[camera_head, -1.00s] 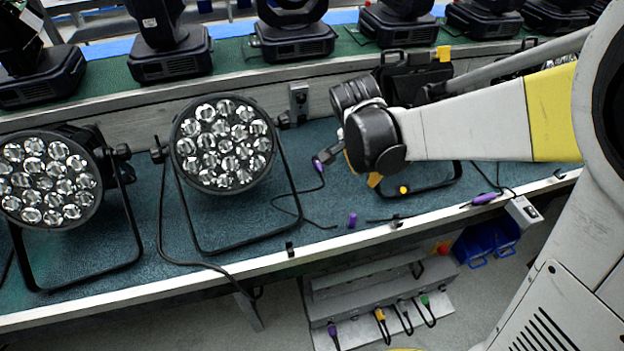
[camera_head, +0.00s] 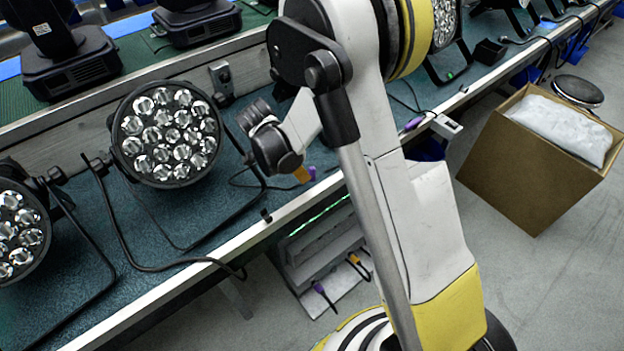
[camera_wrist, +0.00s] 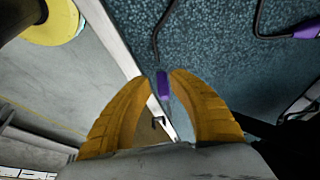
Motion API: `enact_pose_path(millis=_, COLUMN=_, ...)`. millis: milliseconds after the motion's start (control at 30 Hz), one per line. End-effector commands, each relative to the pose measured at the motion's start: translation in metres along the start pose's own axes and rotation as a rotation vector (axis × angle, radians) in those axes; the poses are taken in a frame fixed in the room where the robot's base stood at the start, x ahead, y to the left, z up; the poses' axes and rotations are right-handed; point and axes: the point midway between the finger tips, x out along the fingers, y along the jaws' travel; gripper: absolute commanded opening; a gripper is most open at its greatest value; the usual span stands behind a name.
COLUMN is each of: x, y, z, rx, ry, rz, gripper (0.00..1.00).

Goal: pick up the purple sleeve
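The purple sleeve (camera_head: 312,173) is a small purple cylinder near the front edge of the blue-green bench top (camera_head: 190,215). In the wrist view the sleeve (camera_wrist: 163,86) lies between the two orange fingertips of my gripper (camera_wrist: 167,77), with a narrow gap showing. The fingers look open, and I cannot tell whether either touches it. A black cable runs up to the sleeve in the wrist view; whether they are joined is unclear.
Another purple connector (camera_head: 413,124) lies to the right; a purple piece also shows in the wrist view (camera_wrist: 308,27). A round par can (camera_head: 168,135) stands left on a black bracket. A grey stepped rack (camera_head: 318,262) is below the bench edge. A cardboard box (camera_head: 525,165) stands right.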

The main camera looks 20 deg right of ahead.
Motion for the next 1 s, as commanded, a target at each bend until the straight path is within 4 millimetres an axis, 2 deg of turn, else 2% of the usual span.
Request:
enact_pose_path(millis=100, x=0.024, y=-0.001, z=0.005, rx=0.001, ry=0.0, rz=0.0, gripper=0.23)
enact_pose_path(millis=267, x=0.043, y=-0.001, z=0.004, rx=0.001, ry=0.0, rz=0.0, gripper=0.23)
enact_pose_path(millis=467, x=0.042, y=-0.001, z=0.003, rx=0.0, ry=0.0, rz=0.0, gripper=0.23)
enact_pose_path(millis=500, x=0.042, y=-0.001, z=0.003, rx=0.0, ry=0.0, rz=0.0, gripper=0.2)
enact_pose_path(millis=567, x=0.042, y=-0.001, z=0.003, rx=0.0, ry=0.0, rz=0.0, gripper=0.01)
enact_pose_path(millis=1000, x=0.039, y=-0.001, z=0.002, rx=0.0, ry=0.0, rz=0.0, gripper=0.0)
